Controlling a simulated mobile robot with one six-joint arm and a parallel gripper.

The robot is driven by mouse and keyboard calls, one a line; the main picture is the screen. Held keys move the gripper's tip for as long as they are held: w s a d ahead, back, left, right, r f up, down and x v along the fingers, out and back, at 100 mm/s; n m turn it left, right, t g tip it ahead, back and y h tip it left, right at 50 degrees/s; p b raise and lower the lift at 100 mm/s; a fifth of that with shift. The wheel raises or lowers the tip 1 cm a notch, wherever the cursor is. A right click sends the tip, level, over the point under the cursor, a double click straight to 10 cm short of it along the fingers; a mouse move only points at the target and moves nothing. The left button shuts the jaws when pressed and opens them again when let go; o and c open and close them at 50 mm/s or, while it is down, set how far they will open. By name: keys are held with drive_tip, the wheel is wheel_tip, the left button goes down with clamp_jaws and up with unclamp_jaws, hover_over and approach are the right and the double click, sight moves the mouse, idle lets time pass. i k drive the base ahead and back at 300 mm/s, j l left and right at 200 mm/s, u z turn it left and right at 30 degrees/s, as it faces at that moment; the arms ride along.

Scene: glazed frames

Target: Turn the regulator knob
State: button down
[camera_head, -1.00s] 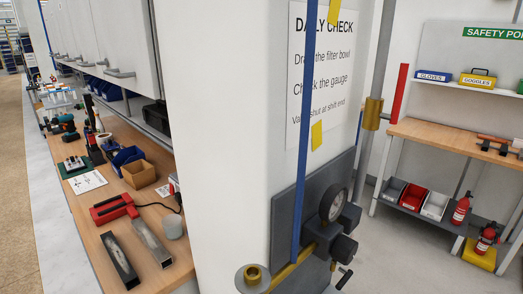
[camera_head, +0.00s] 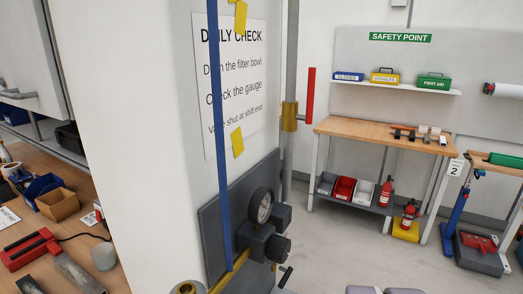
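The regulator is a dark block on a grey back plate (camera_head: 213,240), fixed to the side of the white wall column. A round pressure gauge (camera_head: 262,206) with a pale dial sits on top of it. The dark round regulator knob (camera_head: 277,249) sticks out at the block's lower right, and nothing touches it. My gripper cannot be made out in this view.
Pale grey rounded shapes, perhaps parts of my arm, show at the bottom edge. A small black-handled lever (camera_head: 286,276) sits below the knob. A cluttered wooden bench (camera_head: 60,158) is at left. A workbench (camera_head: 375,133) with bins and extinguishers stands behind, with clear floor before it.

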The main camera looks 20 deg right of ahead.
sight(278, 250)
drive_tip(key=k+j, duration=0.15)
drive_tip(key=j, duration=0.2)
drive_tip(key=k+j, duration=0.1)
drive_tip(key=j, duration=0.3)
drive_tip(key=k+j, duration=0.15)
drive_tip(key=j, duration=0.2)
drive_tip(key=k+j, duration=0.15)
drive_tip(key=j, duration=0.2)
drive_tip(key=i+j, duration=0.2)
drive_tip(key=j, duration=0.15)
drive_tip(key=i+j, duration=0.15)
drive_tip(key=j, duration=0.15)
drive_tip(key=i+j, duration=0.2)
drive_tip(key=j, duration=0.15)
drive_tip(key=i+j, duration=0.15)
drive_tip(key=j, duration=0.15)
drive_tip(key=k+l+z, duration=0.15)
drive_tip(key=l+z, duration=0.2)
drive_tip(key=k+l+z, duration=0.1)
drive_tip(key=l+z, duration=0.2)
drive_tip(key=l, duration=0.2)
drive_tip(key=l+z, duration=0.35)
drive_tip(key=i+l+u, duration=0.1)
drive_tip(key=i+l, duration=0.2)
drive_tip(key=l, duration=0.1)
